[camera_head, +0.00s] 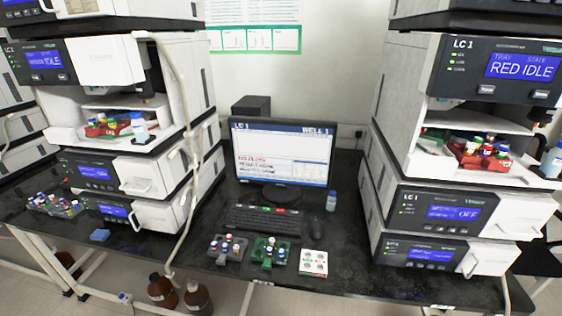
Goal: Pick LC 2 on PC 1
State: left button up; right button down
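The PC monitor (283,158) stands on the black bench between two instrument stacks. Its screen is lit; the top bar reads "LC 1" on the left and "WELL 1" on the right, with text lines below that are too small to read. The keyboard (265,218) lies in front of it, with the mouse (317,222) to its right. The left stack (95,60) and the right stack (455,130) both carry an "LC 1" label; I see no "LC 2" label. Neither of my grippers is in view.
A grey vial rack (228,250), a green vial rack (270,254) and a white vial tray (314,263) sit in front of the keyboard. A white tube (180,90) hangs along the left stack. Brown bottles (163,291) stand below the bench.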

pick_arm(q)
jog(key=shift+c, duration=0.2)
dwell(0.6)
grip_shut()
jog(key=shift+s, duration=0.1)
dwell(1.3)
